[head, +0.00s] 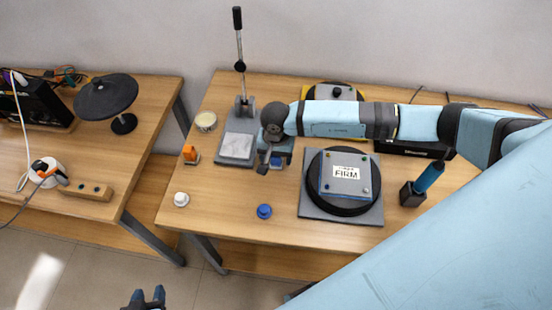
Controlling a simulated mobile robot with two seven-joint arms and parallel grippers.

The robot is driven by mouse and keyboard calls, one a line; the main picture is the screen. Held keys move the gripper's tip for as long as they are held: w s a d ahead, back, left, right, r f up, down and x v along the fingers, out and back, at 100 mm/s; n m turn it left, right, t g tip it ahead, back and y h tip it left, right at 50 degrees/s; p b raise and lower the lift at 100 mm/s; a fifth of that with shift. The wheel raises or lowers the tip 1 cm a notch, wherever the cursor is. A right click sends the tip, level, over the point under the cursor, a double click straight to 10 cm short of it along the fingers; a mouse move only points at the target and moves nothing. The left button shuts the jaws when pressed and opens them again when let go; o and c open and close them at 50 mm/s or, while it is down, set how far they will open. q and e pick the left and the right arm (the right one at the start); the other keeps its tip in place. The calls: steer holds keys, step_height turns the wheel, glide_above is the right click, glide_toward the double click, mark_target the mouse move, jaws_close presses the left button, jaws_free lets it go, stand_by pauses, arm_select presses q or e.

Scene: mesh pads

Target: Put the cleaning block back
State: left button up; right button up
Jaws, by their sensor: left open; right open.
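My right gripper (267,163) reaches in from the right. It points down over a small grey-blue item (284,147) beside the lever press, and its open fingers are partly hidden by the wrist. A blue piece (277,162) shows beside the fingers; I cannot tell whether they touch it. I cannot tell for sure which thing is the cleaning block. My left gripper (147,298) is open and empty at the bottom edge, over the floor in front of the table.
A black turntable (340,205) carries a plate marked FIRM. A white knob (181,200), a blue knob (264,211), a cream tub (206,121) and a blue-handled tool in a holder (413,193) stand around. The front left is mostly clear.

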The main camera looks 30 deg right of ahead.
step_height(320, 180, up, 10)
steer(key=shift+f+b, duration=0.25)
steer(key=shift+b, duration=0.6)
steer(key=shift+r, duration=0.4)
steer(key=shift+f, duration=0.1)
